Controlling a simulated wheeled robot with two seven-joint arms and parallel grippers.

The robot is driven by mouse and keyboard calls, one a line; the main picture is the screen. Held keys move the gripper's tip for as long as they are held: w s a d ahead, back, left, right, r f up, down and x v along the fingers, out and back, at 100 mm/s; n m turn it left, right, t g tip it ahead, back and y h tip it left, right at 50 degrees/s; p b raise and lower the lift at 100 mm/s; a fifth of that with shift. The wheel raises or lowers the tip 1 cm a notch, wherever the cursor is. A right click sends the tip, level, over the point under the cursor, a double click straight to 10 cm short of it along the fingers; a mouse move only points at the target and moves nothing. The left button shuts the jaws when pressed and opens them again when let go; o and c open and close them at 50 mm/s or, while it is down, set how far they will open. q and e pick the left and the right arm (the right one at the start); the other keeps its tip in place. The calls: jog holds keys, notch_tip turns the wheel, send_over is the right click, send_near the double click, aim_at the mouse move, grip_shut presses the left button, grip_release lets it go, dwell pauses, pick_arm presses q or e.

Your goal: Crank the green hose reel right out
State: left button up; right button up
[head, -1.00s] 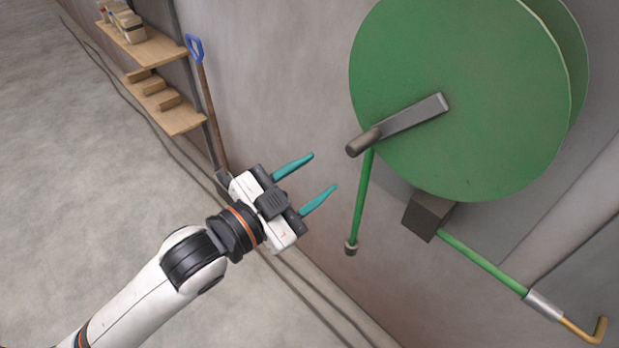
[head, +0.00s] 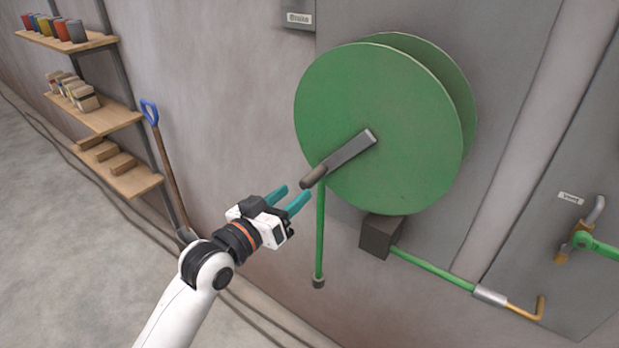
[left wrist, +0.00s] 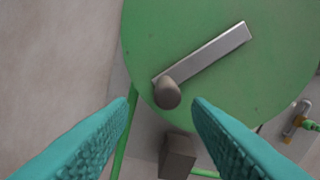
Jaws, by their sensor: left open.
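The green hose reel (head: 370,110) is a large double disc on the wall in the head view, and its face fills the top of the left wrist view (left wrist: 200,30). A grey crank arm (head: 350,152) runs from its middle down to the left and ends in a dark knob (head: 313,177). My left gripper (head: 294,196) is open just below and left of the knob. In the left wrist view the knob (left wrist: 167,94) shows ahead, between the teal fingers and beyond their tips. A green hose (head: 320,235) hangs below the reel. My right gripper is not seen.
A dark block (head: 380,236) under the reel carries a green pipe with a brass end (head: 527,308). A valve (head: 582,240) is at the right. Shelves (head: 95,112) and a blue-handled shovel (head: 165,165) stand left along the wall. Floor at lower left is clear.

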aim_at(302, 187)
pick_arm(q)
jog(key=shift+w+d+r+p, duration=0.2)
jog(key=shift+w+d, duration=0.35)
jog(key=shift+w, duration=0.05)
jog(key=shift+w+d+r+p, duration=0.15)
jog(key=shift+w+d, duration=0.4)
jog(key=x, duration=0.2)
jog(key=shift+w+d+f, duration=0.1)
jog(key=shift+w+d, duration=0.2)
jog(key=shift+w, duration=0.1)
jog(key=shift+c, duration=1.3)
jog(key=shift+f, duration=0.1)
grip_shut()
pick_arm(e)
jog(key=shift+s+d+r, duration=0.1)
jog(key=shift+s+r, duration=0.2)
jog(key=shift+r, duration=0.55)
